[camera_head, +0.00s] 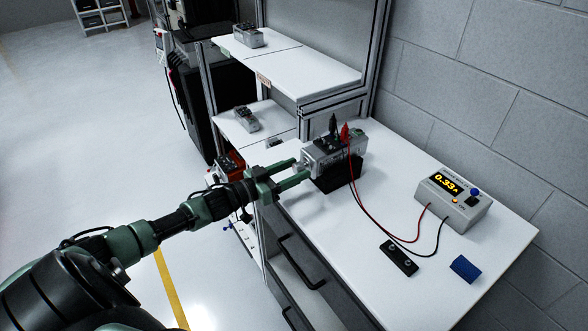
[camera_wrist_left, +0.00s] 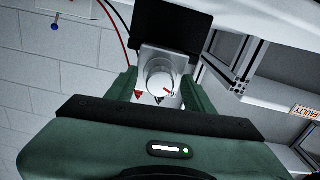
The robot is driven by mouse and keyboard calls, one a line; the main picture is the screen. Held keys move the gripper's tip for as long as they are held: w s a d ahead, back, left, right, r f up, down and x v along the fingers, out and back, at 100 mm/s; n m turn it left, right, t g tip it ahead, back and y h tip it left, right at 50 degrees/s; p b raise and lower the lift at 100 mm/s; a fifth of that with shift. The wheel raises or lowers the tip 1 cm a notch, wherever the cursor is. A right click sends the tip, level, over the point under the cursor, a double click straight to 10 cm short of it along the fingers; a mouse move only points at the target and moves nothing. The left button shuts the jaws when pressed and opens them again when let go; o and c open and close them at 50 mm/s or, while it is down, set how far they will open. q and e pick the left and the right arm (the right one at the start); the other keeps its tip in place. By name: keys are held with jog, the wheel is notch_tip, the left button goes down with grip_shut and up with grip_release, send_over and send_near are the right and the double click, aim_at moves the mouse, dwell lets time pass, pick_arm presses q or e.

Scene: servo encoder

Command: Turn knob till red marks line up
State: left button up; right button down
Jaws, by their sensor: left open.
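The servo unit (camera_head: 334,150) is a grey box clamped on a black stand on the white bench, with black and red clips on top. Its round silver knob (camera_wrist_left: 160,82) faces my left gripper and has a red mark at its lower right edge. A red triangle mark (camera_wrist_left: 138,94) sits on the grey faceplate to the lower left of the knob, apart from the knob's mark. My left gripper (camera_head: 302,169) is open, with its green fingers on either side of the knob. In the left wrist view the fingers (camera_wrist_left: 160,88) flank it; contact cannot be told. My right gripper is not in view.
A meter box (camera_head: 454,199) reading 0.33 stands at the right, with red and black leads running to the unit. A black block (camera_head: 398,258) and a blue block (camera_head: 465,268) lie near the bench's front. Shelves (camera_head: 290,70) stand behind.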

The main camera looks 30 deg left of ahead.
pick_arm(q)
grip_shut()
jog(key=shift+m, duration=0.3)
jog(key=m+b, duration=0.1)
jog(key=m, duration=0.4)
jog(key=shift+f, duration=0.1)
jog(key=m+b, duration=0.1)
jog(key=m, duration=0.4)
jog(key=shift+b, duration=0.35)
jog(key=shift+m+b, duration=0.35)
jog(key=shift+m, duration=0.95)
